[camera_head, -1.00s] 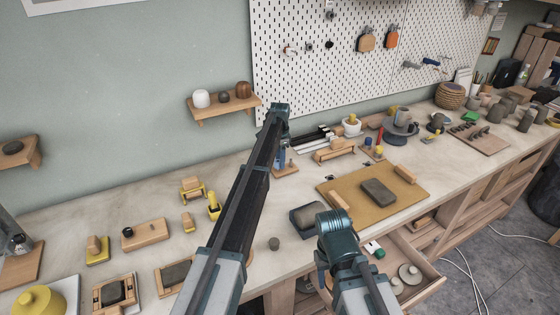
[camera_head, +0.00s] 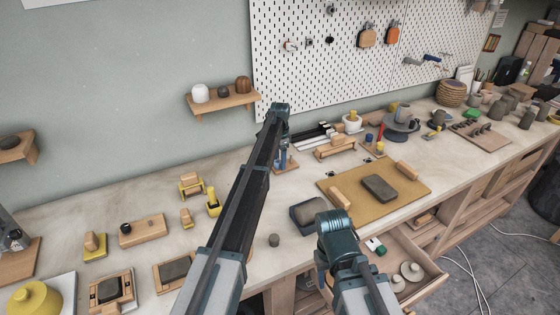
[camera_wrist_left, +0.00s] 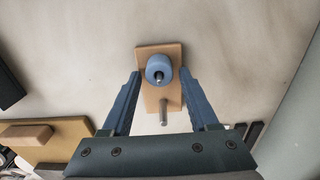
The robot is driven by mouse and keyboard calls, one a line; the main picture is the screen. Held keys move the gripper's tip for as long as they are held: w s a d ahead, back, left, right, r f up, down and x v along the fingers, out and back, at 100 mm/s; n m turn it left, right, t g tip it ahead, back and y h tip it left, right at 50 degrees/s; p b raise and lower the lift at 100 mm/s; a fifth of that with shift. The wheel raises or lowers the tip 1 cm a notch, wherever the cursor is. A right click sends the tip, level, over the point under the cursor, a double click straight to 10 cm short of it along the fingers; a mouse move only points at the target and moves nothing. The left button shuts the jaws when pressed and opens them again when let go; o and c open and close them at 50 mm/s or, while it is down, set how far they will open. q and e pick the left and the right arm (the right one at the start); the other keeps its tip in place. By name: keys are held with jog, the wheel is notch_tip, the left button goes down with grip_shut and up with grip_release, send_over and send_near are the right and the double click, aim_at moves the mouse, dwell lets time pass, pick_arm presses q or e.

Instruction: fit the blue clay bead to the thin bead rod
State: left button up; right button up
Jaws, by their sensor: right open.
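The blue clay bead (camera_wrist_left: 158,66) is a short round bead at the far end of a small wooden base in the left wrist view. A metal rod tip (camera_wrist_left: 158,77) shows through its hole, so it sits around that rod. A second, bare metal rod (camera_wrist_left: 163,112) stands on the nearer part of the wooden base (camera_wrist_left: 173,94). My left gripper (camera_wrist_left: 161,72) is open, its blue fingers on either side of the bead with gaps showing. In the head view the base (camera_head: 288,167) is partly hidden by my left arm. My right gripper (camera_head: 321,272) hangs low near the bench front, mostly hidden.
A tan board (camera_head: 390,205) with a grey clay block (camera_head: 379,187) lies right of the base. A drawer (camera_head: 425,275) is open at the front. A wooden rack (camera_head: 334,147) stands behind right.

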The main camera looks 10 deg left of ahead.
pick_arm(q)
jog(key=shift+o, duration=0.6)
notch_tip(320, 180, up, 14)
jog(key=p, duration=1.3)
jog(key=shift+p, duration=0.4)
jog(key=shift+f, duration=0.15)
